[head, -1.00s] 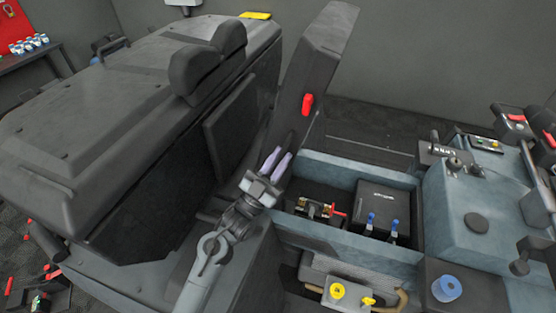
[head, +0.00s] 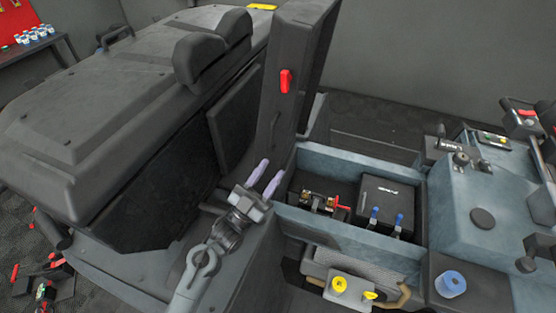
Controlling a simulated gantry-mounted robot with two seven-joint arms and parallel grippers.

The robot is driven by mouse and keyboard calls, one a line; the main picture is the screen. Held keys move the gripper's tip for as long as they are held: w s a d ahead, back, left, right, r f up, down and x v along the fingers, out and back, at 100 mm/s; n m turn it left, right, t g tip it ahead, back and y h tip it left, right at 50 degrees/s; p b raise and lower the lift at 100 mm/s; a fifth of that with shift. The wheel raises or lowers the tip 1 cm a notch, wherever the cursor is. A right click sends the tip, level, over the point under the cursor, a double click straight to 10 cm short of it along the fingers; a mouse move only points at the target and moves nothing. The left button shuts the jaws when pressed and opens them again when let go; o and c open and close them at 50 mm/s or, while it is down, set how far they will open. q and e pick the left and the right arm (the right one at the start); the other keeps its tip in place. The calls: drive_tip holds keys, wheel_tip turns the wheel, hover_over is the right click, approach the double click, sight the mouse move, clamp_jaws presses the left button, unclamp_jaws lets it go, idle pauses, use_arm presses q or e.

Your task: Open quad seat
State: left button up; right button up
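The quad seat (head: 292,75) is a dark panel standing raised, close to upright, at the back left of the open compartment. A red latch or handle (head: 285,81) sits on its near face. My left gripper (head: 268,178) is in front of the seat's lower part, at the left edge of the compartment. Its two pale purple fingers are apart with nothing visible between them. Whether a finger touches the seat I cannot tell. My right gripper is not in the picture.
The open compartment (head: 314,237) holds a black battery box (head: 391,203) with blue terminals and a red switch part (head: 340,206). A black cargo box with backrest (head: 211,49) stands left. Yellow knobs (head: 339,284) sit below, a blue knob (head: 450,284) at right.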

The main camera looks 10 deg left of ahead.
use_arm(q)
drive_tip(key=shift+v, duration=2.05)
